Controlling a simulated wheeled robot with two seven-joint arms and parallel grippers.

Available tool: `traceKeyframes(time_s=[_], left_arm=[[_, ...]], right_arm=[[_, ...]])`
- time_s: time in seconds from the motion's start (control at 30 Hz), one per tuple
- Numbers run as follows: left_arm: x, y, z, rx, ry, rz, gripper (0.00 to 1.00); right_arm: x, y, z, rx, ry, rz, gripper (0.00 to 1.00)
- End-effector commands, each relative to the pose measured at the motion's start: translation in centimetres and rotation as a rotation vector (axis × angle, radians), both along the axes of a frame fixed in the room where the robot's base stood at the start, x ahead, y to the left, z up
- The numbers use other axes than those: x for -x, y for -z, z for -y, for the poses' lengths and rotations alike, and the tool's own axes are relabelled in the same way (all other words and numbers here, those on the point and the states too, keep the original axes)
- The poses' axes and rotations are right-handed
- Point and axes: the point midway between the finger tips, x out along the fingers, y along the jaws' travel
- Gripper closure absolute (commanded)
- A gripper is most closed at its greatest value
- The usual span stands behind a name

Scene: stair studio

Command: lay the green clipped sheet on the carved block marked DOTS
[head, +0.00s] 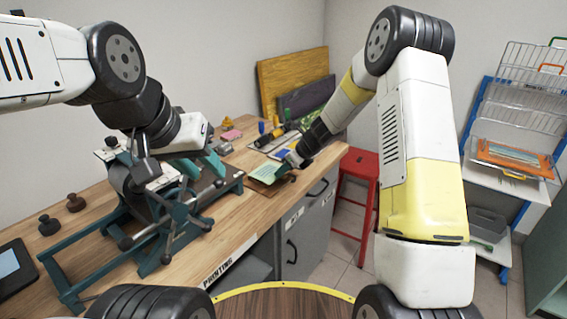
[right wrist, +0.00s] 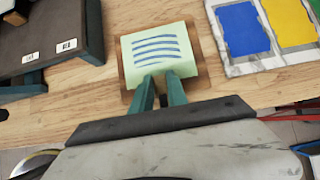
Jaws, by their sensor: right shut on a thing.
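The light green sheet (right wrist: 155,55) bears wavy blue stripes. It also shows in the head view (head: 265,171). My right gripper (right wrist: 161,82) is shut at the sheet's near edge; the fingers hide any clip there. The sheet is over a brown board or block (right wrist: 202,75), whose rim shows around it; I cannot tell whether they touch. No DOTS marking is readable, and the sheet hides most of the brown surface. My left gripper (head: 203,166) is over the teal press (head: 165,215) at the left, its teal fingers apart and empty.
An ink tray (right wrist: 223,63) with blue, yellow and green patches lies right of the sheet. The dark press bed (right wrist: 45,35) is at its left. A red stool (head: 358,165) stands beyond the bench's end. A wire drying rack (head: 515,105) is at the right.

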Motion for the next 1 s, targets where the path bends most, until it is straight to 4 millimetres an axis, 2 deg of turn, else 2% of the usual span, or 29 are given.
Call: traceKeyframes(time_s=[0.2,0.23,0.33,0.37,0.67,1.0], left_arm=[[0.0,0.0,0.0,0.0,0.0,0.0,0.64],[0.0,0.0,0.0,0.0,0.0,0.0,0.64],[0.0,0.0,0.0,0.0,0.0,0.0,0.64],[0.0,0.0,0.0,0.0,0.0,0.0,0.64],[0.0,0.0,0.0,0.0,0.0,0.0,0.64],[0.0,0.0,0.0,0.0,0.0,0.0,0.64]], right_arm=[[0.0,0.0,0.0,0.0,0.0,0.0,1.0],[0.0,0.0,0.0,0.0,0.0,0.0,0.77],[0.0,0.0,0.0,0.0,0.0,0.0,0.58],[0.0,0.0,0.0,0.0,0.0,0.0,0.56],[0.0,-0.1,0.0,0.0,0.0,0.0,0.56],[0.0,-2.3,-0.1,0.0,-0.002,0.002,0.56]])
